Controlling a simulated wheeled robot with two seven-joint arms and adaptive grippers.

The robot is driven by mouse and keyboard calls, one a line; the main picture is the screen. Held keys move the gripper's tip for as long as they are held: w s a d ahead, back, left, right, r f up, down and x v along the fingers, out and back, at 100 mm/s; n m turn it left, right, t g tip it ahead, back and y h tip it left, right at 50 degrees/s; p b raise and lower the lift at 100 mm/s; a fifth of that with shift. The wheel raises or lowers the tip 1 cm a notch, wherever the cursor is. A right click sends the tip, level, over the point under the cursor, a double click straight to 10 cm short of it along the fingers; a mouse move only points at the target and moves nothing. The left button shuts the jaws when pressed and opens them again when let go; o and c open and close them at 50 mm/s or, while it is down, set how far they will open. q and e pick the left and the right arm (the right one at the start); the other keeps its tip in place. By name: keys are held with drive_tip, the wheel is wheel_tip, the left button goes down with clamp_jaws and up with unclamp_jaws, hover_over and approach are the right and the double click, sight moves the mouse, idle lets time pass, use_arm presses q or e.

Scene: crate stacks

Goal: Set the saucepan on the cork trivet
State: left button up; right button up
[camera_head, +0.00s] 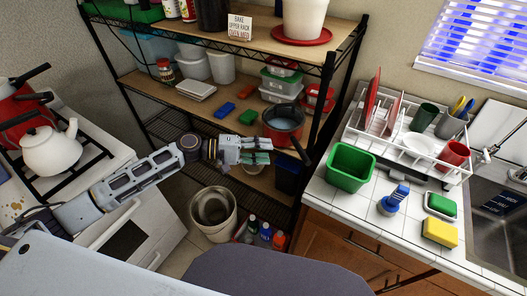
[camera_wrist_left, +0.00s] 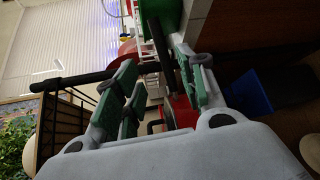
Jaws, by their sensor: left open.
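The saucepan (camera_head: 283,127) is red outside with a dark grey inside. It sits upright on the right part of the middle wooden shelf, and its black handle points toward the lower right. My left gripper (camera_head: 267,151) is open beside the pan, on its near left side. In the left wrist view the green-padded fingers (camera_wrist_left: 163,72) are spread, with a black handle between or beyond them. A red surface (camera_wrist_left: 181,112) shows low between them. I cannot tell whether a finger touches the pan. I cannot make out the cork trivet. My right gripper is not in view.
Blue and green blocks (camera_head: 224,110) and clear tubs (camera_head: 281,82) share the shelf. A black post (camera_head: 325,110) stands right of the pan. The tiled counter (camera_head: 325,190) holds a green tub (camera_head: 350,170) and dish rack. A white kettle (camera_head: 50,150) stands on the stove at left.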

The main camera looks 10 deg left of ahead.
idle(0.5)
